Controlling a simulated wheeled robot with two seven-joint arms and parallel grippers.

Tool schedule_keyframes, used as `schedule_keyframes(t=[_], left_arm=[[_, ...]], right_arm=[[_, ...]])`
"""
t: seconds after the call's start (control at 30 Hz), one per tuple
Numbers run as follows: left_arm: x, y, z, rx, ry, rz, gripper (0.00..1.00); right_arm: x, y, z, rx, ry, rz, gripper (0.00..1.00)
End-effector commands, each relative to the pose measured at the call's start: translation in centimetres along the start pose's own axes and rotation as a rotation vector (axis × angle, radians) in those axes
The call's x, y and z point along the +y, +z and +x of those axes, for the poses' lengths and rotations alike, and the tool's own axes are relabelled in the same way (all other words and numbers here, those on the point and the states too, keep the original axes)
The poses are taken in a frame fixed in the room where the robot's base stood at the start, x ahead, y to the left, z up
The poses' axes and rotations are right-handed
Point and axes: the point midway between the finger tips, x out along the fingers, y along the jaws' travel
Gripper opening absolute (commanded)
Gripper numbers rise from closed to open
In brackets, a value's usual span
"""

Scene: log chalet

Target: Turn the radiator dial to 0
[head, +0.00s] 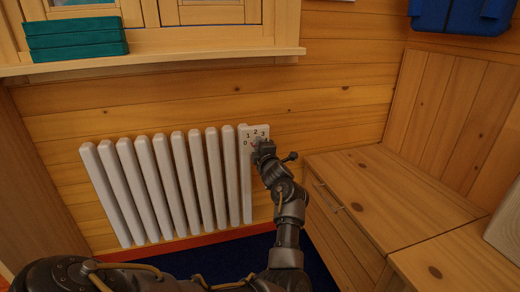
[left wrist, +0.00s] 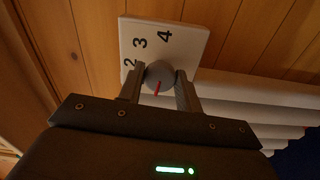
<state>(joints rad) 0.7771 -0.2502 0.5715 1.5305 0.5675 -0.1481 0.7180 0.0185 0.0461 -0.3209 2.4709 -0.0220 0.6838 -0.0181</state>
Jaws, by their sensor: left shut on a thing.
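The radiator dial (left wrist: 160,73) is a round grey knob with a red mark on a white number plate (left wrist: 187,46). In the left wrist view 2, 3 and 4 show on the plate, and the red mark points down, away from 3 and 4. The numbers on that lower side are hidden by my gripper. In the head view the plate (head: 244,185) is at the right end of the white radiator (head: 160,188), with 0, 1, 2 and 3 readable. My left gripper (left wrist: 160,84) is shut on the dial, one finger on each side. My right gripper is not in view.
A wooden bench (head: 385,195) stands right of the radiator, close to my left arm. A window sill (head: 170,60) with teal boxes (head: 75,39) is above. A blue item (head: 460,15) is at upper right. Dark blue floor shows below.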

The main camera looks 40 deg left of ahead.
Motion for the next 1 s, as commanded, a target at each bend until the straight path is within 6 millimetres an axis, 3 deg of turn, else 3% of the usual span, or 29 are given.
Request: schedule_keyframes(t=[0.77,0.8,0.93,1.0], left_arm=[[0.13,0.26,-0.07,-0.006,0.001,-0.105,0.12],[0.13,0.26,-0.07,-0.006,0.001,-0.105,0.35],[0.11,0.2,-0.06,-0.005,0.001,-0.104,0.53],[0.1,0.16,-0.04,-0.004,0.0,-0.104,0.55]], right_arm=[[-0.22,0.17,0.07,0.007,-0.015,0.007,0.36],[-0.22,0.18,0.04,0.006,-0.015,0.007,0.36],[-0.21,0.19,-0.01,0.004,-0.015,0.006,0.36],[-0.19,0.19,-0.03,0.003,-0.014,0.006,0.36]])
